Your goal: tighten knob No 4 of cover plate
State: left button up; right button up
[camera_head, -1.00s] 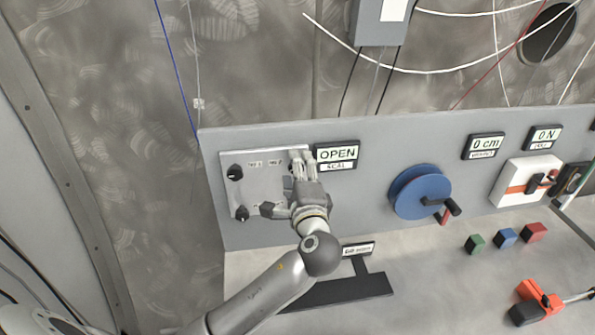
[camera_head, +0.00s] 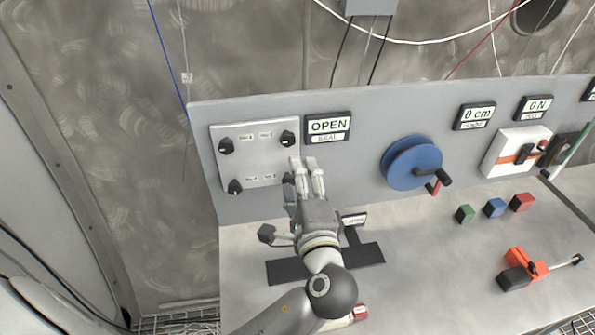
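The pale cover plate (camera_head: 258,166) is on the upright grey panel, left of a display reading OPEN. Its dark knobs are at upper left (camera_head: 226,146), upper right (camera_head: 288,138), lower left (camera_head: 235,187) and lower right (camera_head: 288,179). The lower right knob is partly hidden by my fingers. The small labels are too blurred to read surely. My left gripper (camera_head: 286,197) is open, two fingers pointing up beside the lower right knob and the third spread to the lower left. Contact with the knob cannot be told. My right gripper is not in view.
The OPEN display (camera_head: 328,126) is just above the fingers. A blue crank wheel (camera_head: 411,163) is to the right. A black stand (camera_head: 283,271) lies on the bench below the gripper. Small coloured blocks (camera_head: 495,208) and an orange-black tool (camera_head: 522,270) are farther right.

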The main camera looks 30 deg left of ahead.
aim_at(234, 188)
jog(key=k+l, duration=0.15)
jog(key=l, duration=0.25)
jog(key=k+l, duration=0.15)
jog(key=l, duration=0.25)
jog(key=k+l, duration=0.15)
jog(key=l, duration=0.2)
jog(key=k+l, duration=0.15)
jog(key=l, duration=0.25)
jog(key=k+l, duration=0.15)
jog(key=l, duration=0.25)
